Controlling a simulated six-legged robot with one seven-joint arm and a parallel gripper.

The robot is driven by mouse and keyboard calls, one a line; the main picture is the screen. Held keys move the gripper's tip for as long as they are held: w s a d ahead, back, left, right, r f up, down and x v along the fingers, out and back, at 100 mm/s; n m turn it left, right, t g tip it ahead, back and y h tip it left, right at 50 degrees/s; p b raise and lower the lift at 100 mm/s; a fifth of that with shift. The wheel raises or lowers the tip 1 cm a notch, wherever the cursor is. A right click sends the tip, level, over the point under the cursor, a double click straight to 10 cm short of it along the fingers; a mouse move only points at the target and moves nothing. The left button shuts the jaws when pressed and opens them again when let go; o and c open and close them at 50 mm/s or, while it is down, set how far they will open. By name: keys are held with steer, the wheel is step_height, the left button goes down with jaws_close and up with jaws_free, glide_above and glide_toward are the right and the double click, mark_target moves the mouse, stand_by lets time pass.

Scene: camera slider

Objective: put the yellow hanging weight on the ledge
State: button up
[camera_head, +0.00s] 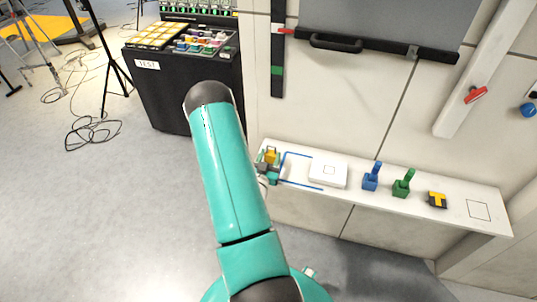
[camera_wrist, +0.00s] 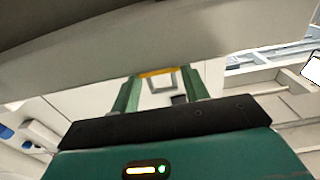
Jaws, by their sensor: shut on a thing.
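The yellow weight (camera_head: 271,155) shows at the end of my arm in the head view, by the left end of the white ledge (camera_head: 455,214). My gripper (camera_head: 268,166) is shut on it, and my arm and fingers hide part of it. In the wrist view, my gripper's green fingers (camera_wrist: 160,90) stand on either side of a yellow bar (camera_wrist: 157,73) with a grey frame below it. Whether the weight touches the ledge I cannot tell. Two blue lines (camera_head: 302,185) mark the ledge just right of my gripper.
Along the ledge are a white box (camera_head: 328,172), a blue handled block (camera_head: 372,177), a green handled block (camera_head: 403,184), a black-and-yellow item (camera_head: 438,200) and an outlined square (camera_head: 478,210). A black cabinet (camera_head: 190,95) stands left of the ledge.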

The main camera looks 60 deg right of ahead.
steer(key=shift+w+d+f, duration=0.1)
steer(key=shift+w+d, duration=0.05)
steer(key=shift+f, duration=0.1)
steer(key=o, duration=1.2)
steer(key=shift+a, duration=0.2)
steer(key=s+a, duration=0.2)
steer(key=a, duration=0.9)
steer(key=shift+a, duration=0.4)
